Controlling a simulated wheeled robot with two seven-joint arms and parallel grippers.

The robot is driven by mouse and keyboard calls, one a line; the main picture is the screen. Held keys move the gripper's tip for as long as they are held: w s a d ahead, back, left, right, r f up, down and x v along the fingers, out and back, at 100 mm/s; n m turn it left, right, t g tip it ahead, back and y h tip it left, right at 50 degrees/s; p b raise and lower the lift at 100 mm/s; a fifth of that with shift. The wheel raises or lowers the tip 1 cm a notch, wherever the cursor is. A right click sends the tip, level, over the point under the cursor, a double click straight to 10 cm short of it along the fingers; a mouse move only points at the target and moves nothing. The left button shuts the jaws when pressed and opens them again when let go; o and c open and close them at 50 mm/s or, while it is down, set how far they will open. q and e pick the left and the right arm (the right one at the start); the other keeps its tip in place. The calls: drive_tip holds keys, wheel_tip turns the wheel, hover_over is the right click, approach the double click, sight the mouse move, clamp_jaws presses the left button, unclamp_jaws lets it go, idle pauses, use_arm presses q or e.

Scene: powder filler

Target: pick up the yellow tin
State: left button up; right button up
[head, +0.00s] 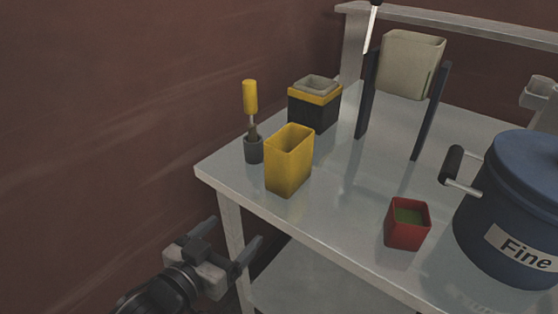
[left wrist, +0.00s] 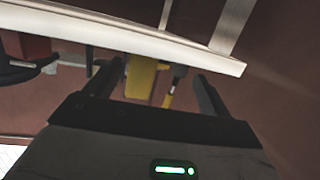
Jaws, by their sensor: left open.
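The yellow tin (head: 288,162) is a tall, open-topped rectangular box standing upright near the left corner of the grey table. My left gripper (head: 251,246) is open and empty, off the table's left front edge and lower in the picture than the tin. In the left wrist view the tin (left wrist: 141,78) shows past the table edge, between the two fingers of my left gripper (left wrist: 157,82), with a clear gap to them. The table edge hides part of the tin there. My right gripper is not in view.
A yellow-handled tool (head: 250,97) stands in a small dark cup (head: 254,150) just left of the tin. A black box with a yellow band (head: 314,108) is behind it. A red tin (head: 407,224) and a blue pot (head: 510,215) stand right. The table edge (head: 262,217) lies between gripper and tin.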

sight(273, 163)
use_arm(q)
wheel_tip(273, 163, up, 8)
drive_tip(key=w+d+m+h, duration=0.2)
drive_tip(key=w+h, duration=0.1)
drive_tip(key=shift+t, duration=0.4)
drive_tip(key=p+x, duration=0.1)
drive_tip(key=x, duration=0.8)
drive_tip(key=shift+w+d+f, duration=0.1)
drive_tip(key=shift+w+d, duration=0.2)
drive_tip(key=shift+w, duration=0.1)
drive_tip(key=shift+w+d, duration=0.2)
drive_tip(key=shift+w, duration=0.05)
drive_tip(key=w+d, duration=0.1)
drive_tip(key=w+d+r+p, duration=0.1)
drive_tip(key=shift+w+d, duration=0.2)
drive_tip(key=shift+w, duration=0.2)
drive_tip(key=shift+w+d+f, duration=0.1)
drive_tip(key=shift+w+d, duration=0.2)
drive_tip(key=shift+w, duration=0.05)
drive_tip(key=c, duration=1.2)
